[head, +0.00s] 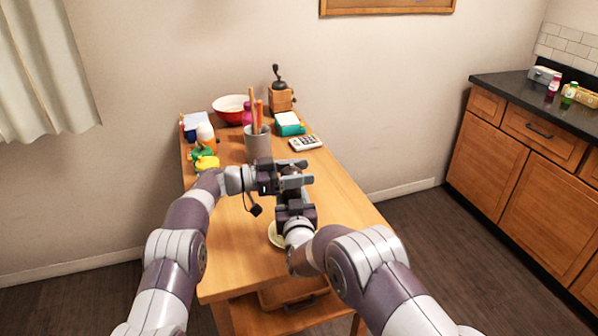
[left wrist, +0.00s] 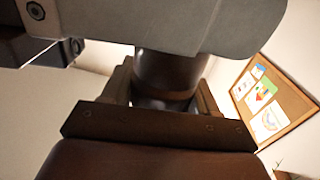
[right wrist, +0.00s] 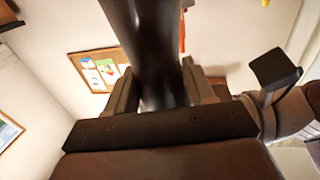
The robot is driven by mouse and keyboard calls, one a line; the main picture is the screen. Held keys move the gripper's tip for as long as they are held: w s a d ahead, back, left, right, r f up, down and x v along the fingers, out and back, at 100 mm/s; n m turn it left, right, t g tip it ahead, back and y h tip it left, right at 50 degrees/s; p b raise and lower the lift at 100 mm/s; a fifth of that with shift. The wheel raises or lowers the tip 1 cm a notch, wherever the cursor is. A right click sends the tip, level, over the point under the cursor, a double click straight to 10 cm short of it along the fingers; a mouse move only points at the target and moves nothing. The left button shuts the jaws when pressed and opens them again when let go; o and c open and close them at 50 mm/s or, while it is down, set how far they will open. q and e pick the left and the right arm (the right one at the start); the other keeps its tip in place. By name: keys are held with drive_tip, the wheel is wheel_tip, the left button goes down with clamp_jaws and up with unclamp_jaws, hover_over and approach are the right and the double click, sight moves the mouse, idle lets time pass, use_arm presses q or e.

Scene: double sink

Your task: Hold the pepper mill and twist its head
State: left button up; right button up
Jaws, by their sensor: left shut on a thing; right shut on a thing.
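The dark brown pepper mill shows in the left wrist view (left wrist: 165,75) as a smooth round body between the fingers. In the right wrist view it shows as a dark glossy shaft (right wrist: 155,45). My left gripper (head: 294,179) is shut on the mill, reaching in from the left over the table. My right gripper (head: 291,194) is shut on it too, just below the left one. In the head view the two grippers are close together and hide most of the mill. I cannot tell its exact tilt.
The wooden table (head: 350,205) holds a grey cup (head: 258,147) with long utensils, a calculator (head: 305,142), a red bowl (head: 229,108), a coffee grinder (head: 281,99) and yellow-green items (head: 205,160). A pale plate (head: 274,236) lies partly under my right arm. The table's right side is clear.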

use_arm(q)
drive_tip(key=o, duration=1)
drive_tip(key=shift+a, duration=0.1)
drive_tip(key=s+a, duration=0.2)
drive_tip(key=a, duration=1)
wheel_tip(320, 180, up, 5)
drive_tip(key=s+d+n+t, duration=0.2)
drive_tip(key=s+t, duration=0.1)
drive_tip(key=w+d+f, duration=0.1)
drive_tip(key=w+d, duration=0.1)
drive_tip(key=d, duration=0.1)
drive_tip(key=w+d+f+n+t+y, duration=0.1)
drive_tip(key=d, duration=0.2)
drive_tip(key=w+d+f+t+y, duration=0.1)
drive_tip(key=w+d, duration=0.1)
drive_tip(key=d, duration=0.2)
drive_tip(key=shift+w+f+n, duration=0.3)
drive_tip(key=shift+n, duration=0.1)
